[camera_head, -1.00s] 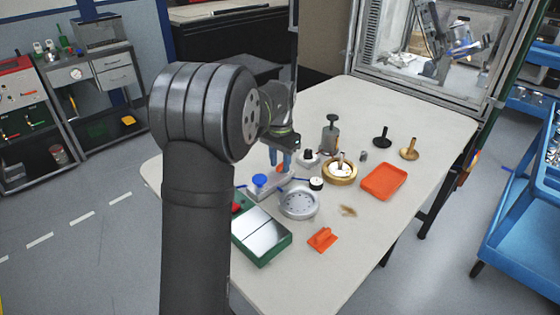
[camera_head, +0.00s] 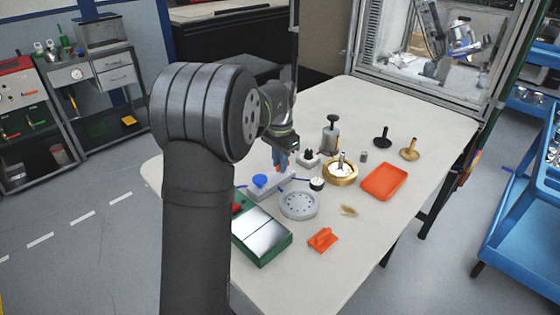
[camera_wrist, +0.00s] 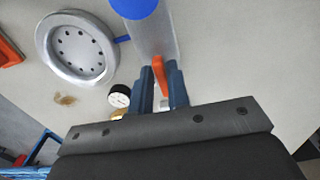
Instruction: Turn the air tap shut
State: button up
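The air tap's orange lever (camera_wrist: 160,77) stands between the two blue fingers of my gripper (camera_wrist: 160,70) in the wrist view. The fingers lie close on both sides of it and appear shut on it. In the head view my gripper (camera_head: 281,162) points down at the tap, and the fingers largely hide the lever. The pale block (camera_head: 270,182) beside it carries a round blue knob (camera_head: 259,180). A blue tube leads off the block. The tap's body is mostly hidden.
A grey round housing (camera_head: 299,205), a small black-rimmed gauge (camera_head: 316,184) and a brass ring part (camera_head: 340,172) stand close by. A green case (camera_head: 262,240), orange clip (camera_head: 323,240) and orange tray (camera_head: 384,181) lie around. The table's front right is clear.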

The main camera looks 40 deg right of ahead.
jog(key=shift+o, duration=1.3)
notch_tip(320, 180, up, 17)
jog(key=shift+r, duration=0.2)
notch_tip(320, 180, down, 18)
jog(key=shift+r, duration=0.25)
dwell(0.3)
